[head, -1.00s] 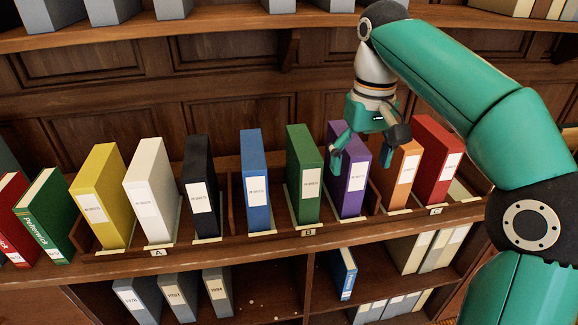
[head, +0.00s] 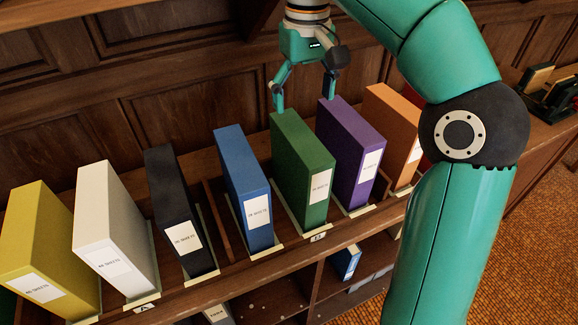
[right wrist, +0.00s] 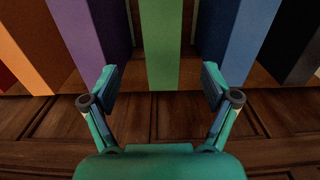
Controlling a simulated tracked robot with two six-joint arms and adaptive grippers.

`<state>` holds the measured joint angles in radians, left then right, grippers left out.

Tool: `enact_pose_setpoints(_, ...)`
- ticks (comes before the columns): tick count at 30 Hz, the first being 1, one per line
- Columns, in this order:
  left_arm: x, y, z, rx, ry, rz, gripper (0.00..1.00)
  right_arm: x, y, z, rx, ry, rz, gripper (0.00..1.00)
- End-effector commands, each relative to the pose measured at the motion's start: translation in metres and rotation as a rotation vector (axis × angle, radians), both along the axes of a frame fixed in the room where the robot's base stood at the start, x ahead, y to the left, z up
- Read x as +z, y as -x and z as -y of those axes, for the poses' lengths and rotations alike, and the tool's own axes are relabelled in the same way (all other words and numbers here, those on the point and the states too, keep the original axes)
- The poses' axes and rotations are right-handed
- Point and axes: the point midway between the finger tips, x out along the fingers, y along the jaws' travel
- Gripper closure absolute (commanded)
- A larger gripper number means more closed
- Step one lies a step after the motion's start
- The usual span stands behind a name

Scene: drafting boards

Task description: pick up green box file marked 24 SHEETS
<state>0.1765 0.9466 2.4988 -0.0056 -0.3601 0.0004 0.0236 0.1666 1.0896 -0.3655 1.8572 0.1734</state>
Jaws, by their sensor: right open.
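The green box file (head: 299,160) stands upright on the shelf between the blue and purple files. Its white label is too small to read surely. My right gripper (head: 304,97) is open and empty, just above and behind the top back edge of the green file. In the right wrist view the green file (right wrist: 160,35) lies centred ahead of the gap between the spread fingers of the right gripper (right wrist: 160,82). I see no finger closed on it. My left gripper is not in view.
The blue file (head: 242,185) and purple file (head: 350,145) flank the green one with narrow gaps. Black (head: 175,200), white (head: 112,225), yellow (head: 45,250) and orange (head: 393,125) files stand further along. Wooden panelling (head: 190,95) rises behind.

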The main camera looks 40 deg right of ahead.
Motion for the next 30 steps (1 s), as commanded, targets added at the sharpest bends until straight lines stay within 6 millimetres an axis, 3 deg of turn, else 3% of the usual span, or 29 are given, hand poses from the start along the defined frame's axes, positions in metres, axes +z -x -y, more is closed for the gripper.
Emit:
enact_pose_setpoints(3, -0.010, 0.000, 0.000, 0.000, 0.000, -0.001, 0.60, -0.025, -0.001, -0.001, 0.002, 0.000, -0.004, 0.14)
enact_pose_setpoints(7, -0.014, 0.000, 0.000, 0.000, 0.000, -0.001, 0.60, -0.043, -0.002, -0.001, 0.002, 0.000, -0.002, 0.14)
enact_pose_setpoints(16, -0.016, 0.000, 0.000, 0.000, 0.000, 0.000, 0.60, -0.064, -0.004, -0.001, 0.002, 0.000, -0.003, 0.14)
enact_pose_setpoints(24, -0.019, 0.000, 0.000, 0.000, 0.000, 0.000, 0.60, -0.100, -0.008, -0.002, 0.003, -0.001, -0.002, 0.14)
enact_pose_setpoints(30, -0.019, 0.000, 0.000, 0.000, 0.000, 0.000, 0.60, -0.106, -0.009, -0.002, 0.002, 0.000, 0.000, 0.14)
